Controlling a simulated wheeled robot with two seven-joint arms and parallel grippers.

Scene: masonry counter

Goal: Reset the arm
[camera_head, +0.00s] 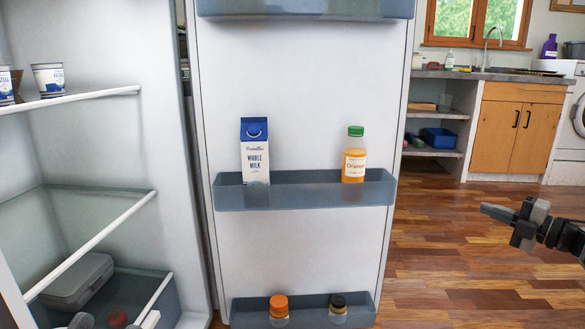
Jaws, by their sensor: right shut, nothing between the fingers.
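My right arm comes in from the right edge. Its gripper (488,211) is shut and empty, pointing left above the wood floor. It is apart from the open fridge door (300,110) and touches nothing.
The door's middle shelf (305,192) holds a milk carton (255,155) and an orange juice bottle (354,155). The lower shelf (305,312) holds two small jars. The fridge interior at left holds cups and a grey container (78,280). Floor (450,260) between door and gripper is clear.

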